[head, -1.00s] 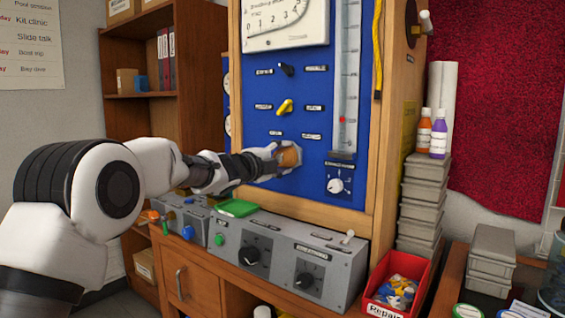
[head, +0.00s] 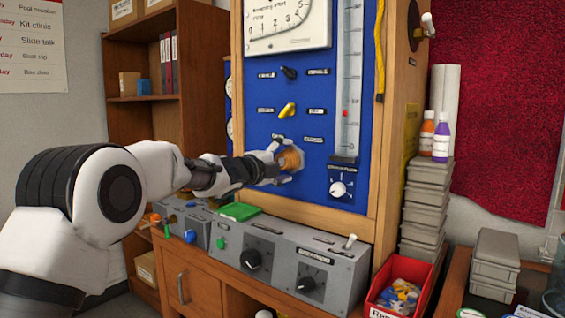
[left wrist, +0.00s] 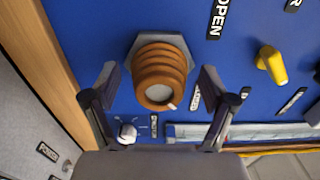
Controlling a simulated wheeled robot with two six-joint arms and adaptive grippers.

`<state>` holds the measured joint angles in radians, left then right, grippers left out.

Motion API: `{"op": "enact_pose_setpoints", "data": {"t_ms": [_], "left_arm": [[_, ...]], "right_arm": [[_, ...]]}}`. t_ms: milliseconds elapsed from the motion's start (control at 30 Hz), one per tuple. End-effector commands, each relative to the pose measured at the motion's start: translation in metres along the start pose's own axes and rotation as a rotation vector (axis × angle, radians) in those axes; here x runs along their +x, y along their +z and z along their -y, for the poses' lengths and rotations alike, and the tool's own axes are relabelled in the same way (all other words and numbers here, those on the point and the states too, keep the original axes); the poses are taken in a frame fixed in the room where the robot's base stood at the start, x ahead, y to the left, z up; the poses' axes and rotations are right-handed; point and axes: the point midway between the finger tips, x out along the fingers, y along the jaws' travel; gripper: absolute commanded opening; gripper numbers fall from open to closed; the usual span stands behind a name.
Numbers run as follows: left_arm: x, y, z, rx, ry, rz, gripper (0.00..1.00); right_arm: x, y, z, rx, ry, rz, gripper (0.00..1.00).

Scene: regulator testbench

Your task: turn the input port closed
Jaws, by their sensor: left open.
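The input port appears to be the ribbed orange-brown knob (head: 291,158) low on the blue panel. In the left wrist view the knob (left wrist: 160,72) has a grey hexagonal base and a small pale mark at its lower right rim. An OPEN label (left wrist: 217,18) sits above right of it; another label (left wrist: 195,97), partly hidden by a finger, lies on the mark's side. My left gripper (head: 279,164) is open, its fingers on either side of the knob with visible gaps in the wrist view. My right gripper is not in view.
A yellow lever (head: 287,110) and a black knob (head: 288,73) sit above the port. A white dial (head: 338,189) is at lower right. Grey control boxes (head: 283,258) stand below the panel. A red bin (head: 402,285) and stacked grey boxes (head: 424,205) are at the right.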

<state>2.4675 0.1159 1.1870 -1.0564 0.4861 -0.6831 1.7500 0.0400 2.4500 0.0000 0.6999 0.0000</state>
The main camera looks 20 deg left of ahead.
Motion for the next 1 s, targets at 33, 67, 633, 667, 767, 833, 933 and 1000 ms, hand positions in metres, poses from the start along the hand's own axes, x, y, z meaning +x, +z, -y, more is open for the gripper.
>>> {"op": "enact_pose_setpoints", "data": {"t_ms": [33,67,633,667,767,833,933,1000], "left_arm": [[-0.002,0.000,0.000,-0.001,0.000,0.000,0.84],[-0.004,0.001,0.000,-0.001,0.000,0.001,0.84],[-0.116,0.001,0.000,-0.002,-0.001,0.001,0.84],[-0.118,0.001,0.000,-0.002,0.000,0.000,0.84],[-0.120,0.001,0.000,0.000,-0.001,0.000,0.84],[-0.120,0.001,0.000,0.001,-0.001,0.000,0.84],[-0.119,0.001,0.000,0.000,-0.001,0.000,0.84],[-0.119,0.001,0.000,0.000,-0.001,0.000,0.84]], "right_arm": [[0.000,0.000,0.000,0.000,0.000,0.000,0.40],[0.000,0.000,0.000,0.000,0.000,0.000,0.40],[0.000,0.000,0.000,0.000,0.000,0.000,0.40],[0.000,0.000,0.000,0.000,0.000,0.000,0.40],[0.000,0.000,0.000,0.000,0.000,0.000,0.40],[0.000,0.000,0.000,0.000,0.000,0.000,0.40],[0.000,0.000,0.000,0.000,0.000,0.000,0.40],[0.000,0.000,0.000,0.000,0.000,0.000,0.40]]}}
